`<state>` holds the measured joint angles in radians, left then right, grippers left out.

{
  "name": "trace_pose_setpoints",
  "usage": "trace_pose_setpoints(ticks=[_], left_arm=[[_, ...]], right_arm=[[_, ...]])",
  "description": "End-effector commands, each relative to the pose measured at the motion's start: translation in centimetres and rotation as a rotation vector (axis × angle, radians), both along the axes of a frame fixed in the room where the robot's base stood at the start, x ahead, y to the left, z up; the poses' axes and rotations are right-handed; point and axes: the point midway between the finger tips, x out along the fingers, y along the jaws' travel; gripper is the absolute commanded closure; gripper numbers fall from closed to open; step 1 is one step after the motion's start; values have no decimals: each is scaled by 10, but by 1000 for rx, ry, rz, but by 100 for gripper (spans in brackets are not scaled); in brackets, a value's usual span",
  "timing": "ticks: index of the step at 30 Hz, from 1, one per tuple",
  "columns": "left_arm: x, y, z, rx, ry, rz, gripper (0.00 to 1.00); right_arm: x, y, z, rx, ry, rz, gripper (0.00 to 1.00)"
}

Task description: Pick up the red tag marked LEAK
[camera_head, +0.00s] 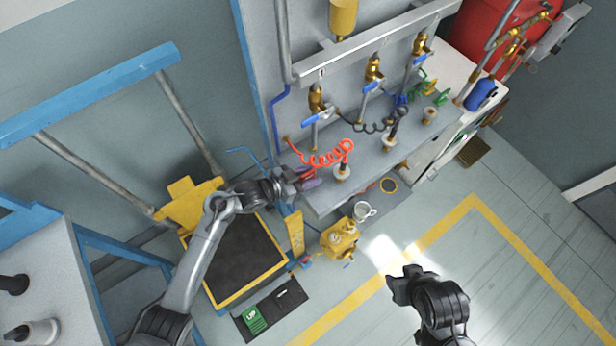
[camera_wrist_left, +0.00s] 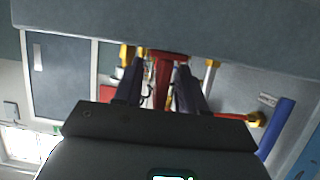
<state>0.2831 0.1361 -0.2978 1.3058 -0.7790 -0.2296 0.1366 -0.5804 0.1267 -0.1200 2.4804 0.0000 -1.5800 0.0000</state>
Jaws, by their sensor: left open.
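My left gripper (camera_head: 309,179) is at the front left edge of the grey bench (camera_head: 325,200), its fingers apart. A small red piece (camera_head: 305,171) shows at its fingertips; it may be the tag, but no LEAK lettering is legible. In the left wrist view a red piece (camera_wrist_left: 163,82) stands between the two dark fingers of the left gripper (camera_wrist_left: 161,88), below the grey bench edge. I cannot tell whether the fingers touch it.
A yellow pump-like unit (camera_head: 340,240) and a metal cup (camera_head: 362,211) are in front. A yellow-edged platform (camera_head: 240,262) is left.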

Motion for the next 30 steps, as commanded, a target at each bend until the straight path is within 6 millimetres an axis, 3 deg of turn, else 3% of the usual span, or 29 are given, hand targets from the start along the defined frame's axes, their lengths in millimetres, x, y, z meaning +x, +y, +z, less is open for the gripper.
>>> trace_pose_setpoints(ticks=[6,14,30], left_arm=[[0,0,0,1,0,1,60],[0,0,0,0,0,1,99],[0,0,9,0,-2,0,100]], right_arm=[[0,0,0,0,1,0,53],[0,1,0,4,1,-3,53],[0,2,3,11,1,-7,53]])
